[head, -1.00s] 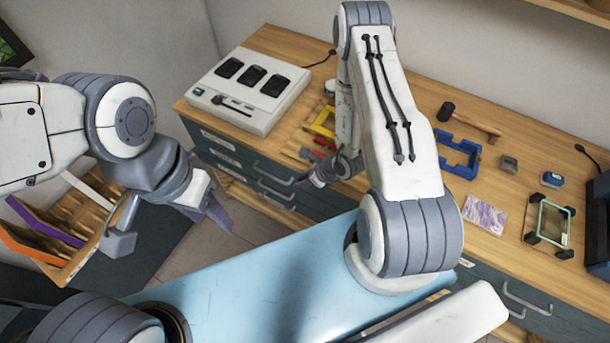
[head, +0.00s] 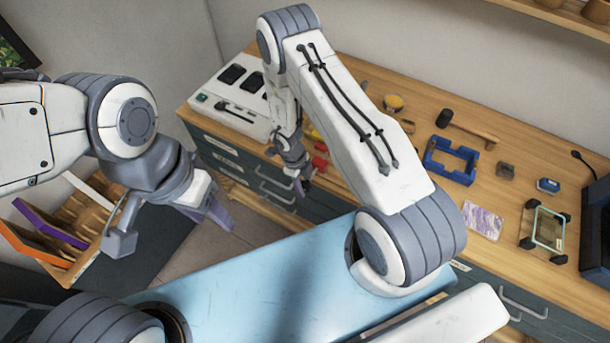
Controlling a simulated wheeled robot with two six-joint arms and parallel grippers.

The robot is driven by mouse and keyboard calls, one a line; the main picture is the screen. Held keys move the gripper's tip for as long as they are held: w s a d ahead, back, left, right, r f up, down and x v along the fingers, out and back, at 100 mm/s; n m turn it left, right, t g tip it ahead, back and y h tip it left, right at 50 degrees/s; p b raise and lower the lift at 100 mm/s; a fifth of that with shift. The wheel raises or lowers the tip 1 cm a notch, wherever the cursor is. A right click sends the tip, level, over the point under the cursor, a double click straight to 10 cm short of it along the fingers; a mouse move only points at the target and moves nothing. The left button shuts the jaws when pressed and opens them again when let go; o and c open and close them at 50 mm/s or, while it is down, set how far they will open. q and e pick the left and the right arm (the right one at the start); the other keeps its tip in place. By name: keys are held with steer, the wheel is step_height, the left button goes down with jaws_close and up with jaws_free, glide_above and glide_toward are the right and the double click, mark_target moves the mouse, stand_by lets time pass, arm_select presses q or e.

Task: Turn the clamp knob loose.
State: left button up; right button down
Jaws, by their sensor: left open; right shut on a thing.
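A small red part (head: 320,163), which looks like part of the clamp, shows at the bench's front edge, partly covered by my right arm. My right gripper (head: 300,181) is right beside it, just in front of the drawers. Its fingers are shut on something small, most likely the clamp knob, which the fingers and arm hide. My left gripper (head: 216,212) is open and empty, in the air left of the bench and well away from the clamp.
The wooden bench (head: 400,115) holds a white case with black pads (head: 215,105), a mallet (head: 465,128), a blue frame (head: 450,162), a marbled tile (head: 483,222) and a glass-topped fixture (head: 547,228). A rack of coloured boards (head: 60,235) stands lower left. Floor between is clear.

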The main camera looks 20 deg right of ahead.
steer(key=shift+s+a+r+g, duration=0.1)
steer(key=shift+s+g, duration=0.2)
steer(key=f+g+h+b, duration=0.1)
steer(key=g+h+b, duration=0.1)
steer(key=b, duration=0.2)
steer(key=shift+a+f, duration=0.1)
steer(key=shift+f, duration=0.2)
steer(key=g+h+b, duration=0.2)
steer(key=g+b, duration=0.1)
steer(key=b, duration=0.5)
steer(key=shift+r+h, duration=0.1)
steer(key=shift+h, duration=0.2)
steer(key=shift+s+r+g+h+b, duration=0.1)
steer(key=shift+r+g+h+b, duration=0.2)
steer(key=shift+g+b, duration=0.55)
arm_select(q)
step_height(320, 180, down, 13)
arm_select(e)
steer(key=shift+t, duration=0.25)
steer(key=shift+r, duration=0.1)
steer(key=c, duration=0.6)
jaws_free()
steer(key=shift+c, duration=0.2)
steer(key=shift+r, duration=0.1)
arm_select(q)
steer(key=shift+s+a, duration=0.1)
steer(key=shift+a, duration=0.05)
